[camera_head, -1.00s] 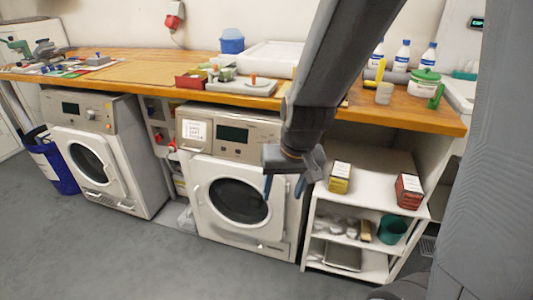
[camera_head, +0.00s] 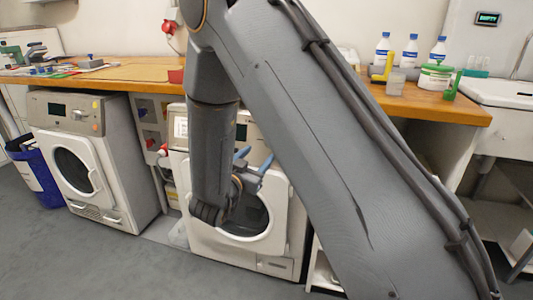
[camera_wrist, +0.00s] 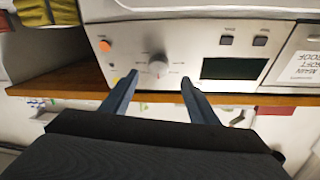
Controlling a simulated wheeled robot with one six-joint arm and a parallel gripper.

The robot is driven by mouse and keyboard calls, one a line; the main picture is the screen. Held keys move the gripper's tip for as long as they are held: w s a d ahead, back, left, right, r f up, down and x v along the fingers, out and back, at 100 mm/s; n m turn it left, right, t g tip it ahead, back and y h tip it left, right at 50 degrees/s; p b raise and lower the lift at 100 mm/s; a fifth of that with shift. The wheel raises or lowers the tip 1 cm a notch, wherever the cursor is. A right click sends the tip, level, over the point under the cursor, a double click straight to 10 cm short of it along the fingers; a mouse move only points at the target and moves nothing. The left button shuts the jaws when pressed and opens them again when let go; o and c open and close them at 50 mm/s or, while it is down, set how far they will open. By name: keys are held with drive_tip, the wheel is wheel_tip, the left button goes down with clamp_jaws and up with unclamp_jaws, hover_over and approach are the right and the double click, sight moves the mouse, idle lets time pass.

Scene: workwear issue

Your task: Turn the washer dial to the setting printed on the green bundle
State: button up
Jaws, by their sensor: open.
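The washer (camera_head: 260,245) on the right is partly hidden behind my arm in the head view. Its pale round dial (camera_wrist: 158,68) shows in the wrist view, upside down, with small marks around it too blurred to read. My gripper (camera_wrist: 159,78) is open and empty, with the dial in the gap between its blue fingertips; contact cannot be told. The head view shows the gripper (camera_head: 255,157) in front of the washer's panel. A yellow-green folded bundle (camera_wrist: 66,12) is cut off at the wrist view's top left; no print on it shows.
The panel also has an orange button (camera_wrist: 105,46), a dark display (camera_wrist: 234,68) and a white printed card (camera_wrist: 303,68). A wooden worktop (camera_head: 130,75) overhangs the machines. A second machine (camera_head: 120,185) stands to the left. Bottles (camera_head: 411,55) stand on the worktop.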

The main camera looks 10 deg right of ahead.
drive_tip(key=x, duration=0.7)
drive_tip(key=shift+w+d+b, duration=0.2)
drive_tip(key=shift+d+b, duration=0.15)
drive_tip(key=shift+r, duration=0.1)
drive_tip(key=c, duration=1)
